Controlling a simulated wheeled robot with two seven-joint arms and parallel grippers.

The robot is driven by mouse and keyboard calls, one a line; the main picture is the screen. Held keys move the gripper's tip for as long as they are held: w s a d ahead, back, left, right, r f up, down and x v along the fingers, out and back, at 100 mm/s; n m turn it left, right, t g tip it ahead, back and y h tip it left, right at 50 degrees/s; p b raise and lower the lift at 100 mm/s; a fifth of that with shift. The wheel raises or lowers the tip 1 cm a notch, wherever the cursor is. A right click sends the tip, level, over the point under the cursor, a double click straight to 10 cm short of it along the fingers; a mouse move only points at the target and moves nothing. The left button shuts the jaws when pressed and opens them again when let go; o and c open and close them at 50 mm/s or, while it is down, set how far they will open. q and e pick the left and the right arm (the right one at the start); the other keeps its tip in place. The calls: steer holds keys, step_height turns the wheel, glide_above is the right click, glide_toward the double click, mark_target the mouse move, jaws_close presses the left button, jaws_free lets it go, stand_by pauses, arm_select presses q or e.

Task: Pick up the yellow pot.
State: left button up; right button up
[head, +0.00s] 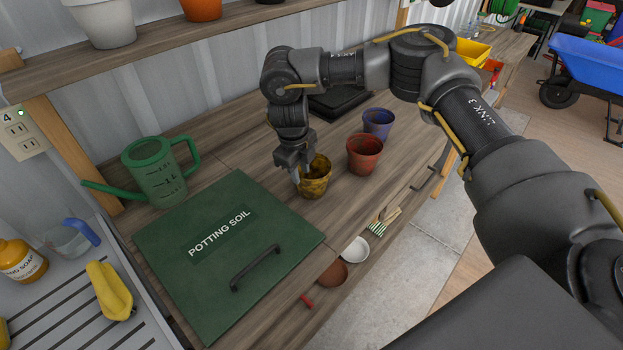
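The yellow pot (318,179) stands upright on the wooden workbench (225,152), just right of the green potting soil lid. It looks mottled yellow and brown. My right gripper (301,180) points down at the pot's left rim, with its fingers at or very near the rim. The gripper's body hides part of the pot's rim, and I cannot tell whether the fingers are closed on the wall. My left gripper is not in view.
A red pot (364,154) and a purple pot (378,123) stand right of the yellow pot. A green watering can (158,170) stands at the left. The green lid (185,255) lies in front. A shelf (190,40) runs above the bench.

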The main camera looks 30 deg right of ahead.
mark_target(301, 185)
steer(key=f, duration=0.1)
steer(key=f+p, duration=0.1)
steer(key=f, duration=0.1)
steer(key=f+p, duration=0.1)
steer(key=f, duration=0.1)
steer(key=shift+w+d, duration=0.3)
steer(key=shift+f, duration=0.35)
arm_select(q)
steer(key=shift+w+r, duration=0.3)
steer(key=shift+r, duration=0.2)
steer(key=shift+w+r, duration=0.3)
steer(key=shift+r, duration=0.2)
arm_select(e)
jaws_close()
